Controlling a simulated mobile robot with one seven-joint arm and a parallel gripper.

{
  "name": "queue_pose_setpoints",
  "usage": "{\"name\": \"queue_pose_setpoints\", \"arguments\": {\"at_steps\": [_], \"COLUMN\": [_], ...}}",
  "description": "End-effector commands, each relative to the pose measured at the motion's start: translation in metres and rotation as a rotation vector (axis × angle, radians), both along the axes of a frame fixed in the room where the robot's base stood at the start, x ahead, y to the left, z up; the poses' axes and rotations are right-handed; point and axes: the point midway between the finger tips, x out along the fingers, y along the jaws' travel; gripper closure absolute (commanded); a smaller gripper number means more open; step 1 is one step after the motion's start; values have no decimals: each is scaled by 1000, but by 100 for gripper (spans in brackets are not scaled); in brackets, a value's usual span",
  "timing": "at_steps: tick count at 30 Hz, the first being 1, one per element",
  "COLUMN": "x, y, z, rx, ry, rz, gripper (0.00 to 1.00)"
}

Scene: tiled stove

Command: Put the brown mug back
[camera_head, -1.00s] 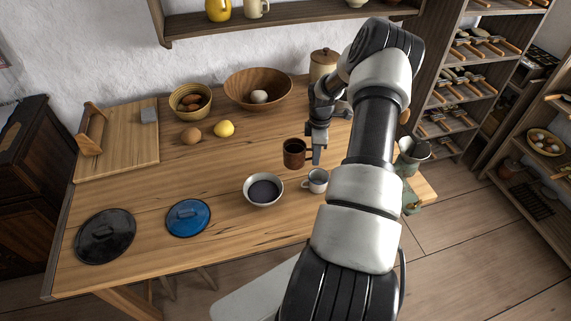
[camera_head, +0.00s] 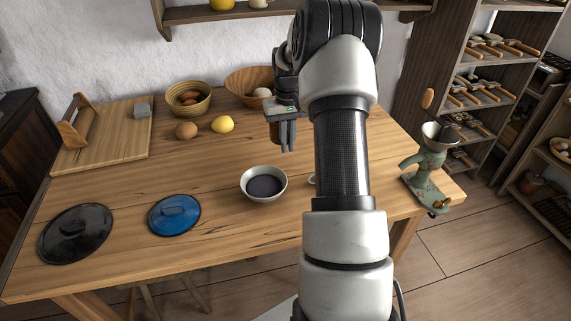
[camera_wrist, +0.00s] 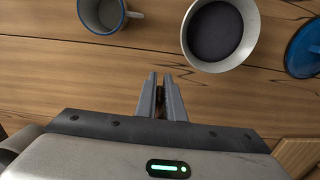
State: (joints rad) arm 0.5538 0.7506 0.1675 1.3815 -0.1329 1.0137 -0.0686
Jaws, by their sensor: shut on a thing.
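The brown mug (camera_head: 274,133) is mostly hidden behind my gripper (camera_head: 288,146) in the head view, at the middle of the wooden table (camera_head: 215,230). In the wrist view, my gripper (camera_wrist: 160,90) is nearly closed, with a sliver of the brown mug (camera_wrist: 160,93) between the fingers. My gripper is shut on the mug. Whether the mug touches the table is hard to tell.
A bowl with dark contents (camera_head: 264,184) stands in front of my gripper. A white mug (camera_wrist: 103,14) is beside it, nearly hidden behind my arm in the head view. Blue (camera_head: 174,214) and black (camera_head: 75,233) lids lie left. A wall shelf (camera_head: 200,14) hangs above.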

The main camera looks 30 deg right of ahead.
Motion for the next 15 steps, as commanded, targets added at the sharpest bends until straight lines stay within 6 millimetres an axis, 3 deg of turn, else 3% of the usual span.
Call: {"name": "queue_pose_setpoints", "arguments": {"at_steps": [1,15], "x": [0,0], "y": [0,0], "z": [-12,-72], "rx": [1,1], "ry": [1,-1], "rz": [0,2], "gripper": [100,100]}}
